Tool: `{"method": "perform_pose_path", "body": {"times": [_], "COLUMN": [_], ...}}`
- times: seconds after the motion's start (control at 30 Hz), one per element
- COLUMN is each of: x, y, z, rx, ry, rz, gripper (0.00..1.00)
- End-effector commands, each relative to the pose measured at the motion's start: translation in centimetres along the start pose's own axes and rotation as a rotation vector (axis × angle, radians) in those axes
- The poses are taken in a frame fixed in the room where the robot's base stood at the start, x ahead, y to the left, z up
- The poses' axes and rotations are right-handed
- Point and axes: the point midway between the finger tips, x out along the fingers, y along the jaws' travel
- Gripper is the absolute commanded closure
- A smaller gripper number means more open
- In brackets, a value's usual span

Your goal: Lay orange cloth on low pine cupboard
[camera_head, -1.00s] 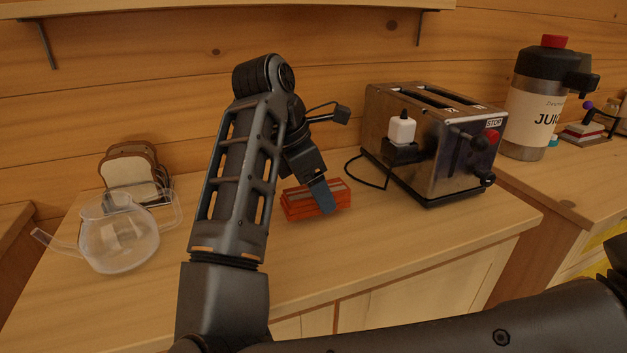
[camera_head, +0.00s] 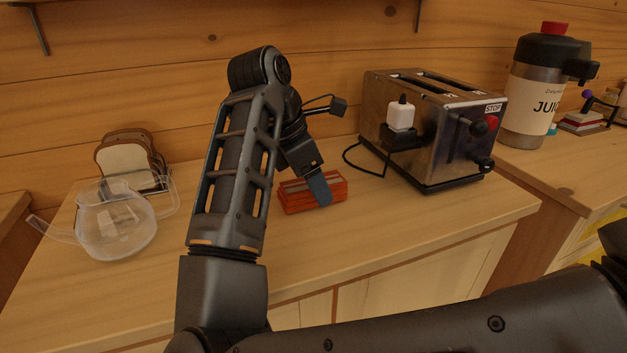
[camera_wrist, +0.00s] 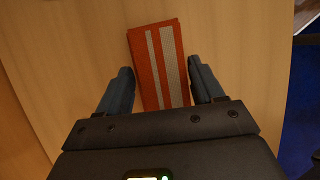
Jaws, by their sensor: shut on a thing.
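The orange cloth (camera_head: 296,199) is a folded, flat stack with pale stripes. It is at the top of a pine cupboard (camera_head: 400,232), left of the toaster; I cannot tell whether it touches the wood. My gripper (camera_head: 319,188) reaches down onto it, shut on it. In the wrist view the orange cloth (camera_wrist: 148,80) lies lengthwise between the two fingers of my gripper (camera_wrist: 162,78), one on each long side. The arm and the near finger hide part of the cloth in the head view.
A steel toaster (camera_head: 450,145) with a white plug and cable stands close on the right. A glass jug (camera_head: 115,230) and a toast rack with bread (camera_head: 125,160) stand at left. A juice dispenser (camera_head: 535,100) stands farther right. The cupboard's front strip is clear.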

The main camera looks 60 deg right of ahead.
Motion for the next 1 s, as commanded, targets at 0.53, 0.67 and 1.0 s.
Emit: {"method": "perform_pose_path", "body": {"times": [0.53, 0.67, 1.0], "x": [0.44, 0.43, -0.33], "y": [0.00, 0.00, 0.04], "z": [-0.18, -0.18, -0.22], "rx": [0.000, 0.000, 0.001], "ry": [0.000, 0.000, 0.001], "rz": [0.000, 0.000, 0.001], "gripper": [0.15, 0.03, 0.03]}}
